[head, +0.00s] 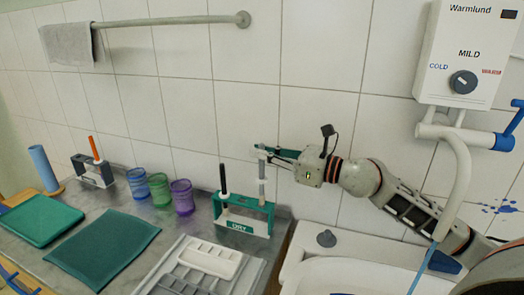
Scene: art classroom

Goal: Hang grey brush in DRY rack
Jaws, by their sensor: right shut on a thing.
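The DRY rack (247,227) is a small green-topped stand with a green DRY label, on the grey counter against the tiled wall. A black brush (223,178) stands upright at its left end. My right gripper (268,152) comes from the right and is shut on the upper part of the grey brush (262,172). The grey brush is upright at the right part of the rack, its pale collar just above the green top. I cannot tell whether it rests in a slot. My left gripper is not in view.
Blue, green and purple cups (182,197) stand left of the rack. Another rack (93,172) with an orange brush is farther left. A white palette tray (208,258) lies in front, beside a teal cloth (100,248). A white sink (340,272) and heater (468,55) are right.

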